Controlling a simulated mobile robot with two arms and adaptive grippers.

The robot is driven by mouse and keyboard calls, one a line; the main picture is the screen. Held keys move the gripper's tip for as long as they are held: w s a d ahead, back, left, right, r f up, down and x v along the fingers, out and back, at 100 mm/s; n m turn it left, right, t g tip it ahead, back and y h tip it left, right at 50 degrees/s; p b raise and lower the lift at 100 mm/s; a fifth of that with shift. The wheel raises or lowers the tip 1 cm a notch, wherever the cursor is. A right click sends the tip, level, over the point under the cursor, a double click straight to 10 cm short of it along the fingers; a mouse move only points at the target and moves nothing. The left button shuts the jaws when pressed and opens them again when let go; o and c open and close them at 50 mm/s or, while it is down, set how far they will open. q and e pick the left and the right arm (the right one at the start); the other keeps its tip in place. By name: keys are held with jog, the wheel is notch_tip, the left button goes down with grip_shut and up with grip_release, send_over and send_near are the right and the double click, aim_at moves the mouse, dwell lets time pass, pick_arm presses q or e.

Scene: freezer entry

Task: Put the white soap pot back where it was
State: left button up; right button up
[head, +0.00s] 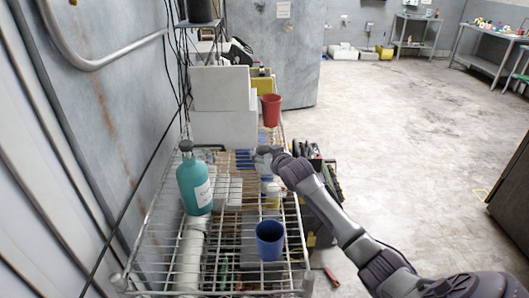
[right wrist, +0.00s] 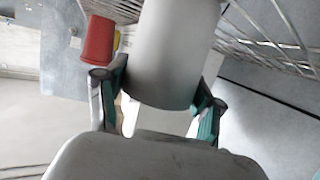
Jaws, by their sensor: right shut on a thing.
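The white soap pot (right wrist: 172,50) is a plain, pale cylinder in the right wrist view. My right gripper (right wrist: 163,82) is shut on its sides, with one finger on each side. In the head view my right gripper (head: 270,152) is over the right side of the wire rack (head: 225,285), between the red cup and the blue cup. There the pot is small and partly hidden by the gripper, and I cannot tell whether it touches the rack. My left gripper is not in view.
A teal bottle (head: 194,183) stands on the rack's left side. A blue cup (head: 270,240) stands at the near right. A red cup (head: 271,110) stands farther back beside white boxes (head: 221,90). Bare floor (head: 400,140) lies to the right.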

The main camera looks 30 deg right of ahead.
jog(key=o, duration=1.2)
jog(key=shift+f, duration=0.1)
jog(key=b+v, duration=0.1)
jog(key=v, duration=1.1)
